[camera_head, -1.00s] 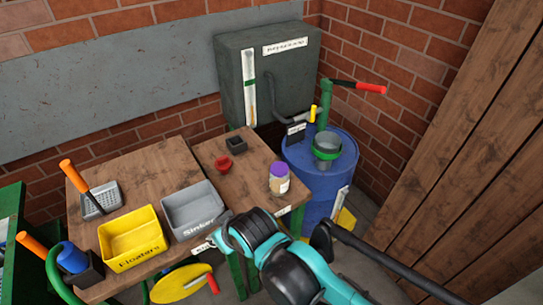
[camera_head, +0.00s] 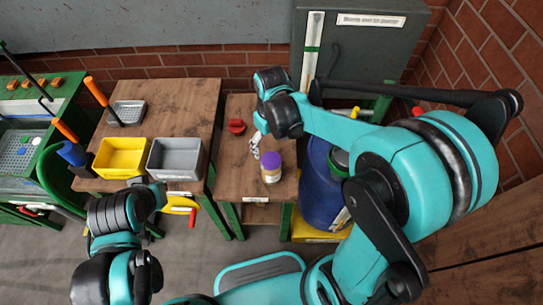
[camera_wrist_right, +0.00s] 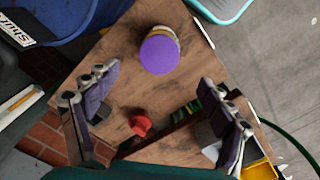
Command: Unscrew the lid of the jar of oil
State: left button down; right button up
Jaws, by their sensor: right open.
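The jar of oil (camera_head: 271,175) stands upright on the small wooden table (camera_head: 238,186). It has a purple lid (camera_head: 271,160) and a pale label. My right gripper (camera_head: 259,145) is just behind and left of the jar in the head view, pointing down, apart from it. In the right wrist view the purple lid (camera_wrist_right: 160,55) is seen from above, beyond the spread fingers of my right gripper (camera_wrist_right: 162,105). Nothing is between these fingers. My left arm is low at the left of the head view; its fingers are not clear.
A red object (camera_head: 236,126) sits on the same table, behind and left of the jar. A blue barrel (camera_head: 318,190) stands right beside the table. A yellow bin (camera_head: 121,158) and a grey bin (camera_head: 176,158) stand on the left table (camera_head: 185,105). A grey cabinet (camera_head: 375,55) is behind.

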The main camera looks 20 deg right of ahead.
aim_at(271, 160)
notch_tip(271, 160, down, 2)
jog(key=shift+f+b, duration=0.1)
jog(key=shift+b, duration=0.35)
jog(key=shift+a+f+b, duration=0.1)
jog(key=shift+f+b, duration=0.25)
jog(key=shift+f, duration=0.4)
notch_tip(271, 160, down, 4)
jog(key=shift+w+f+b, duration=0.1)
jog(key=shift+b, duration=0.85)
jog(key=c, duration=0.7)
